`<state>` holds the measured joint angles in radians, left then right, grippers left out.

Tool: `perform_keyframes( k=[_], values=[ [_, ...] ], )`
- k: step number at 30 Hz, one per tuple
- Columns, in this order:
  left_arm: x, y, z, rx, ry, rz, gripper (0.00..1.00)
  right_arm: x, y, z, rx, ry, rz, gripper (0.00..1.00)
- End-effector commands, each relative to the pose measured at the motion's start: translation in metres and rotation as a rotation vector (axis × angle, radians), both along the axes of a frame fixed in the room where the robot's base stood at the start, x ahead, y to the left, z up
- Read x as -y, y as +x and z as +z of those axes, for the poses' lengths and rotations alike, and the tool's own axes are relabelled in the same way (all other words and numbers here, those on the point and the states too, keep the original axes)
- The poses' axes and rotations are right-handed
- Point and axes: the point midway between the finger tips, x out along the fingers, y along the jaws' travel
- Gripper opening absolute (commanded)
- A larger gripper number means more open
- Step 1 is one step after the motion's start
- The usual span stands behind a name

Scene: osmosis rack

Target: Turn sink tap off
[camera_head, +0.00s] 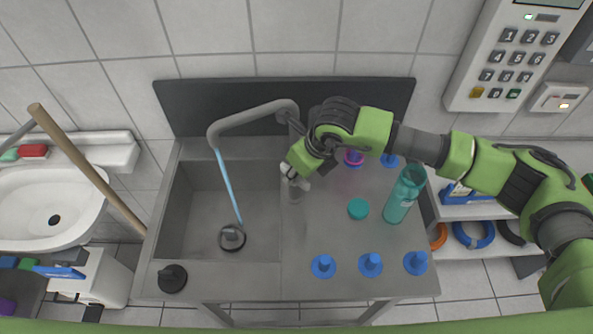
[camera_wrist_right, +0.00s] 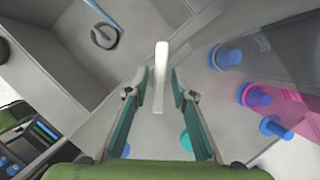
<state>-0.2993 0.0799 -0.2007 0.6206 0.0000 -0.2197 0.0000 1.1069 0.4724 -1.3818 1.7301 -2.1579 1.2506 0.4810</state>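The grey sink tap (camera_head: 250,114) arches over the basin at the left of the steel counter. A blue stream of water (camera_head: 228,185) runs from its spout down to the drain (camera_head: 232,238). My right gripper (camera_head: 297,180) reaches in from the right beside the tap's base. In the right wrist view my right gripper (camera_wrist_right: 158,88) is open, with its two teal fingers apart on either side of a pale, upright lever (camera_wrist_right: 161,62). A gap shows on both sides of the lever. My left gripper is not in view.
Several blue pegs (camera_head: 371,265) line the front edge. A pink ring (camera_head: 353,157) sits on a peg behind. A black knob-like piece (camera_head: 172,278) is at front left.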

Motion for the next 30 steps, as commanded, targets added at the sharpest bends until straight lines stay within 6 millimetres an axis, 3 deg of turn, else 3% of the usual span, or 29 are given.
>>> perform_keyframes(
  k=[11,30],
  values=[
    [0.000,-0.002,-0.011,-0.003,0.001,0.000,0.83,0.001,0.001,-0.002,0.001,-0.001,0.036,0.02],
    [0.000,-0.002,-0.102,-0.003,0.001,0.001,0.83,0.002,0.004,-0.005,0.004,0.001,0.515,0.02]
  ],
)
